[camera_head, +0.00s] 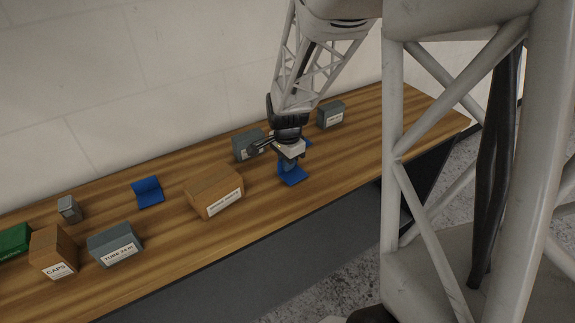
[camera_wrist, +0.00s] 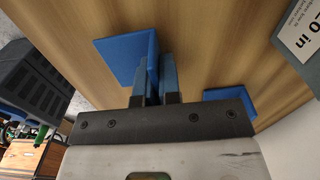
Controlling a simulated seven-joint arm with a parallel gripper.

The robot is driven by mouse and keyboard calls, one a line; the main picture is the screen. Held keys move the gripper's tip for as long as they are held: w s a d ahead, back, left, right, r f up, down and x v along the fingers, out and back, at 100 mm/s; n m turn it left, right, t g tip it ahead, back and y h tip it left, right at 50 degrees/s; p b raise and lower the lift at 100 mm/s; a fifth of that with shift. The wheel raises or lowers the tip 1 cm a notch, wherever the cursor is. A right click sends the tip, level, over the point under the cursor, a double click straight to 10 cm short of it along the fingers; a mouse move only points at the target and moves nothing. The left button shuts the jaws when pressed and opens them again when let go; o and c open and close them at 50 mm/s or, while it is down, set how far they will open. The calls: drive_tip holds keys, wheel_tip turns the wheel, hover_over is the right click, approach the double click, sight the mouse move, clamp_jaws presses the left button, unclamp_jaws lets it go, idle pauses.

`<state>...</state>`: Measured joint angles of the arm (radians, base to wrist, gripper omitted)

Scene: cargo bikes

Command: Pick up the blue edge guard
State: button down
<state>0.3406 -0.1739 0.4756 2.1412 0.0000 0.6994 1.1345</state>
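A blue edge guard (camera_head: 292,178) is on the bench under my gripper (camera_head: 290,158). In the wrist view the guard (camera_wrist: 122,54) shows a flat leg and an upright leg. The fingers of my gripper (camera_wrist: 155,82) stand close together on either side of the upright leg, with little or no gap, and look shut on it. The guard looks to be at bench level; any lift cannot be told. A second blue edge guard (camera_head: 306,144) is partly hidden behind my gripper and also shows in the wrist view (camera_wrist: 233,97). A third (camera_head: 148,192) lies farther left.
A brown carton (camera_head: 215,190) stands just left of my gripper. Grey boxes (camera_head: 247,145) (camera_head: 331,115) stand behind it. A grey tube box (camera_head: 116,244), a caps box (camera_head: 54,252), a small grey box (camera_head: 69,209) and a green box (camera_head: 14,241) are at left. The front right bench is clear.

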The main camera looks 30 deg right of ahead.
drive_tip(key=shift+r, duration=0.5)
drive_tip(key=shift+s+r, duration=0.1)
drive_tip(key=shift+r, duration=0.85)
drive_tip(key=s+a, duration=0.2)
drive_tip(key=s, duration=0.5)
drive_tip(key=s+a+r, duration=0.1)
drive_tip(key=s+a, duration=0.2)
drive_tip(key=s, duration=0.5)
drive_tip(key=shift+r, duration=0.15)
drive_tip(key=shift+w+a, duration=0.1)
drive_tip(key=shift+a, duration=0.1)
drive_tip(key=w+a+r, duration=0.1)
drive_tip(key=a+r, duration=0.3)
drive_tip(key=a, duration=0.3)
drive_tip(key=w+a+r+m, duration=0.1)
drive_tip(key=w+a+r, duration=0.1)
drive_tip(key=a, duration=0.6)
drive_tip(key=shift+r, duration=0.9)
